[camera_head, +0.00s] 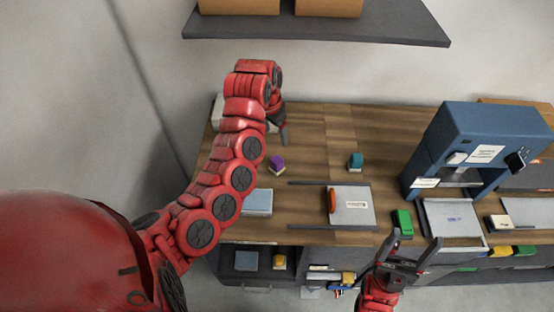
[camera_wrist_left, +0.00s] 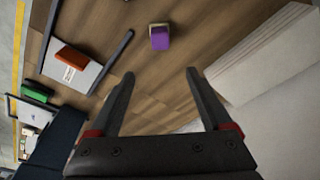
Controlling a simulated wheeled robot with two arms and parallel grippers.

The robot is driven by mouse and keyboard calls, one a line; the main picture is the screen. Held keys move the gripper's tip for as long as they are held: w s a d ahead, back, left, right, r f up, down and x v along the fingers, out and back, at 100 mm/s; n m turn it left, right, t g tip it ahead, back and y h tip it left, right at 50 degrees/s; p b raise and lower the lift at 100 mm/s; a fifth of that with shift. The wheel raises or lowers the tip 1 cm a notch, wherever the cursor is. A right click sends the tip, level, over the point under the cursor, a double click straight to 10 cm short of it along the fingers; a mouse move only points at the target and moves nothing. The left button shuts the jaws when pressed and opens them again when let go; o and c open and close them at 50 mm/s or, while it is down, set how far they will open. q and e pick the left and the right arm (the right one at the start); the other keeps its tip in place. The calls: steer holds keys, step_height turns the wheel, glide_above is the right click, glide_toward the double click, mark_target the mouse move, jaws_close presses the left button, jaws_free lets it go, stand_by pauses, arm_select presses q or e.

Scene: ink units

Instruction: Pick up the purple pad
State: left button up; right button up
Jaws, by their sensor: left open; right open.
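The purple pad (camera_head: 277,161) is a small purple block with a pale underside, on the wooden table right of my left arm. In the left wrist view the purple pad (camera_wrist_left: 160,39) lies beyond the fingertips, near the top middle. My left gripper (camera_head: 282,135) is above the table behind the pad, partly hidden by its own arm. In the left wrist view my left gripper (camera_wrist_left: 160,74) is open with nothing between its fingers. My right gripper (camera_head: 414,242) is open and empty at the table's front edge, near a green block (camera_head: 402,222).
A teal block (camera_head: 356,161) stands right of the purple pad. In front, an orange-red block (camera_head: 332,200) stands at a pale plate (camera_head: 357,212) between dark rails. A blue press (camera_head: 458,135) stands at the right. A dark shelf (camera_head: 330,28) hangs above. Wood around the pad is clear.

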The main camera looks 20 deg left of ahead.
arm_select(q)
steer(key=b, duration=0.5)
glide_toward(276, 159)
steer(key=shift+g, duration=0.3)
steer(key=f, duration=0.2)
steer(key=d+f, duration=0.1)
steer(key=f, duration=0.3)
steer(key=shift+w+d+f, duration=0.15)
steer(key=shift+w+f, duration=0.1)
steer(key=shift+w, duration=0.15)
steer(key=shift+f+p, duration=0.1)
steer(key=shift+p, duration=0.3)
steer(key=f, duration=0.1)
steer(key=f+p, duration=0.2)
steer(key=shift+w+a+f, duration=0.2)
steer(key=shift+w+f, duration=0.1)
steer(key=shift+w, duration=0.05)
steer(key=shift+w+d+f+p, duration=0.1)
steer(key=shift+f+p, duration=0.25)
steer(key=shift+f, duration=0.3)
jaws_close()
steer(key=shift+r, duration=0.1)
